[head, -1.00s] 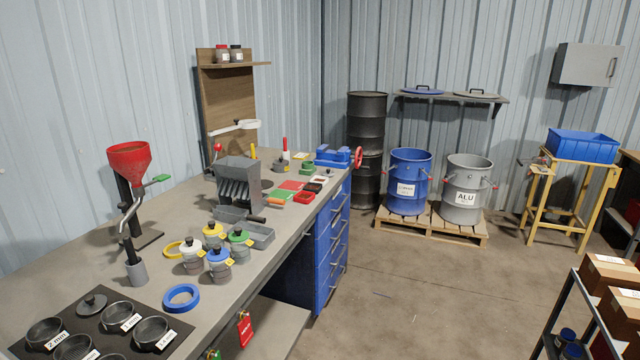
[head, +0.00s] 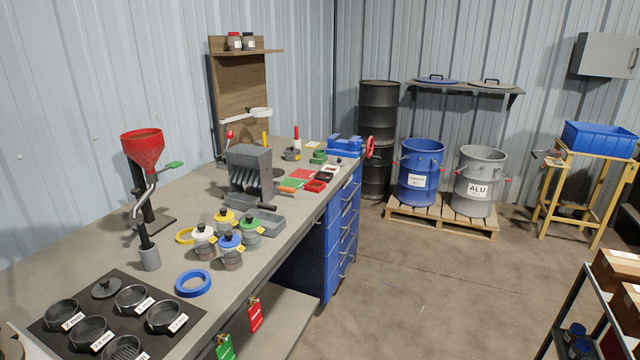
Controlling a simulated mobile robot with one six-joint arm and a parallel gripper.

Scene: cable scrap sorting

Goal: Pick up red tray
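A small red tray (head: 316,186) lies on the grey workbench (head: 120,235), close to its right edge and toward the far half. My gripper is not in view.
A grey slotted machine (head: 250,172) stands left of the red tray. A blue vise (head: 344,147) is behind. The floor (head: 420,270) right of the bench is clear.

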